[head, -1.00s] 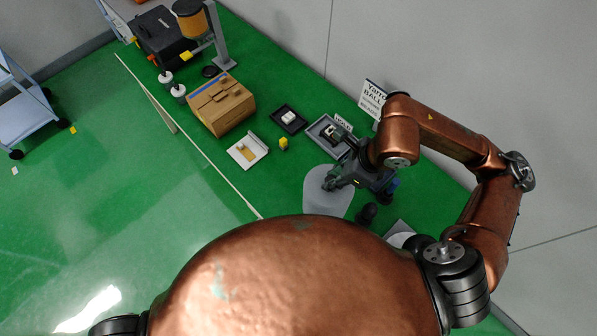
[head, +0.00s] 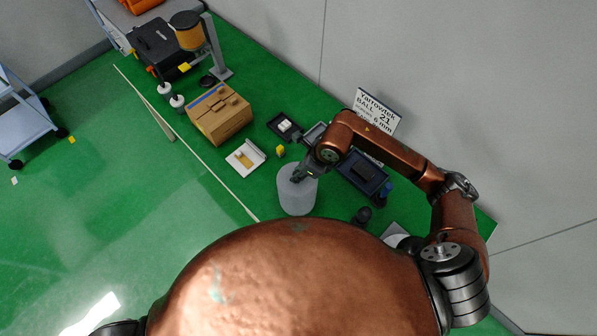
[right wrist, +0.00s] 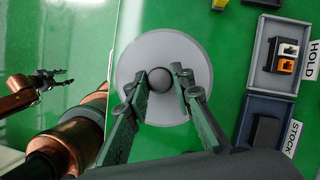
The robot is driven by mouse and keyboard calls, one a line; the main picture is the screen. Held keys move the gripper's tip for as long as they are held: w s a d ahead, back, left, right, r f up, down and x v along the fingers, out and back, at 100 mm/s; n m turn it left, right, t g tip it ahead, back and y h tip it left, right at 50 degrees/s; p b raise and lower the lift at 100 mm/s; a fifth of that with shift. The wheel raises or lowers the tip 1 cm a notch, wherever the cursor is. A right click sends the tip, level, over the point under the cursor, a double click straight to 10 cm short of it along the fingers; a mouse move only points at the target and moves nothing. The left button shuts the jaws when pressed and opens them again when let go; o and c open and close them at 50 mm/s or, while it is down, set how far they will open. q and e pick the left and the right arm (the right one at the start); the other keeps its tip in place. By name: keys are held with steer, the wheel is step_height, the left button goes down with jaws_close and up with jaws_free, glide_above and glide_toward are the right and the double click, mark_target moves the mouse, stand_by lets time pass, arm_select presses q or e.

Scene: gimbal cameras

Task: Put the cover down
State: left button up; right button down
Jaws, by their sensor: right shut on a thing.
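The cover (head: 297,197) is a grey, round, upright shell with a dark knob on top. In the right wrist view the cover (right wrist: 137,50) shows from above as a grey disc. My right gripper (right wrist: 161,82) is shut on its round knob, one finger on each side. In the head view my right gripper (head: 301,174) is at the top of the cover. I cannot tell whether the cover's rim touches the green table. My left gripper (right wrist: 66,77) shows at the left of the right wrist view, fingers apart and empty; it is out of the head view.
Right of the cover are a STOCK tray (right wrist: 245,125) with a dark block and a HOLD tray (right wrist: 254,62) with a small white-and-orange part. A yellow block (head: 280,151), white tray (head: 236,167) and cardboard box (head: 228,125) lie beyond. The table's edge (head: 215,175) is at left.

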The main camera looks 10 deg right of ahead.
steer(key=shift+f, duration=0.35)
arm_select(q)
steer(key=shift+s+r, duration=0.25)
steer(key=shift+s, duration=0.05)
steer(key=shift+f, duration=0.15)
arm_select(e)
steer(key=shift+f, duration=0.15)
steer(key=c, duration=2.2)
jaws_free()
steer(key=shift+f, duration=0.1)
steer(key=o, duration=0.5)
arm_select(q)
steer(key=shift+w, duration=0.2)
